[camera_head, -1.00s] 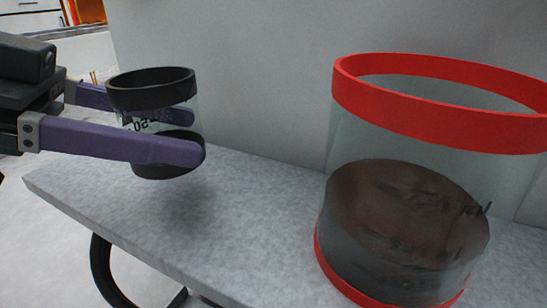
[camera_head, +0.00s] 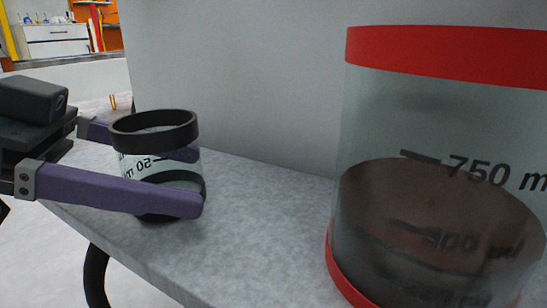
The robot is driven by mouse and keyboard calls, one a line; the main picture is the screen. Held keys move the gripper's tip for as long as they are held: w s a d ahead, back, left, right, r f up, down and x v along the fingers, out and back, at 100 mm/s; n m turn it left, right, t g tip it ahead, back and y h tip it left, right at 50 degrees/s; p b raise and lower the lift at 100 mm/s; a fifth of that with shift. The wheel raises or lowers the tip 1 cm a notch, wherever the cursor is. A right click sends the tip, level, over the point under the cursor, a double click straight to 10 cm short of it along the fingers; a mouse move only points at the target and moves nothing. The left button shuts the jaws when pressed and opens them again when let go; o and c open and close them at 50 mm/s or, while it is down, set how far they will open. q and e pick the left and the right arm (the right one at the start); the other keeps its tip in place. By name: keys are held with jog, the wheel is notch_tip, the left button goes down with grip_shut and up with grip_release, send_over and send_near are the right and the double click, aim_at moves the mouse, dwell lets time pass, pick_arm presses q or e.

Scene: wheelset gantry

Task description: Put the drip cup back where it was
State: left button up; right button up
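The drip cup (camera_head: 133,167) is a small clear cup with a black rim, a black base and dark volume marks. It is upright at the left of the grey speckled surface, its base on or very near it; the contact is partly hidden. My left gripper (camera_head: 172,178) reaches in from the left, with one purple finger in front of the cup and one behind it. The fingers appear shut on the cup's sides. The near finger hides part of its lower wall. My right gripper is not in view.
A large clear container (camera_head: 385,130) with red rims, a 750 ml mark and dark contents stands at the right. A pale wall (camera_head: 255,80) rises behind the surface (camera_head: 250,230). The surface between cup and container is clear. A white cabinet (camera_head: 55,40) stands far back left.

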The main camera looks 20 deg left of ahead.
pick_arm(q)
jog(key=shift+o, duration=0.2)
jog(key=shift+r, duration=0.3)
jog(key=p+v, duration=0.5)
jog(key=v, duration=0.7)
jog(key=shift+p, duration=0.35)
jog(key=shift+w+a+f, duration=0.1)
